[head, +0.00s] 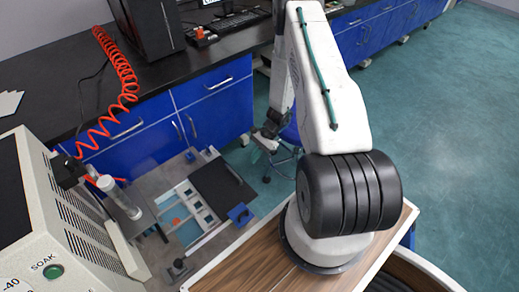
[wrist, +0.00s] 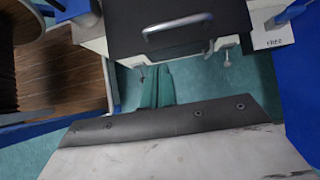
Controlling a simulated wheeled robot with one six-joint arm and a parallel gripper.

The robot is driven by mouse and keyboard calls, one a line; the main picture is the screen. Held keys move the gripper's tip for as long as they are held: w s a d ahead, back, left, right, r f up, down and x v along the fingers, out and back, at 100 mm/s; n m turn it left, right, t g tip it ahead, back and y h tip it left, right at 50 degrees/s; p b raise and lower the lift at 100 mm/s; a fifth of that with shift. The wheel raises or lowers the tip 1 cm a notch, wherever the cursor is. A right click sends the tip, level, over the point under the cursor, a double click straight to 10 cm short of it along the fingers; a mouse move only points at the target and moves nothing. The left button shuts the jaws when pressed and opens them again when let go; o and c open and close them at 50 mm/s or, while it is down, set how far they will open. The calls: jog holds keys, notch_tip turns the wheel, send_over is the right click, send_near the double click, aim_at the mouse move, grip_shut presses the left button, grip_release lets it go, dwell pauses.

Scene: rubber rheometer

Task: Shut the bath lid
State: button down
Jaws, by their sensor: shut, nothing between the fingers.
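The bath lid (head: 218,188) is a dark flat panel in the head view. It lies over the right part of the bath (head: 205,238); the left part is uncovered and shows white bars, blue beneath and a small orange thing. In the wrist view the lid (wrist: 205,12) fills the top middle, its pale bar handle (wrist: 178,23) near its lower edge. My gripper (head: 257,156) is just right of the lid in the head view. Its teal fingers (wrist: 156,70) are together and empty in the wrist view, below the handle in the picture and apart from it.
A blue block (head: 240,214) sits at the bath's near right corner. A machine with a green SOAK button (head: 53,271) stands at left. Blue cabinets (head: 215,100) under a black bench line the back. Open floor (head: 430,110) lies at right.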

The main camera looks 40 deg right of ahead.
jog(key=a+f, duration=0.3)
jog(key=a, duration=0.3)
jog(key=shift+a+f, duration=0.15)
jog(key=shift+f, duration=0.2)
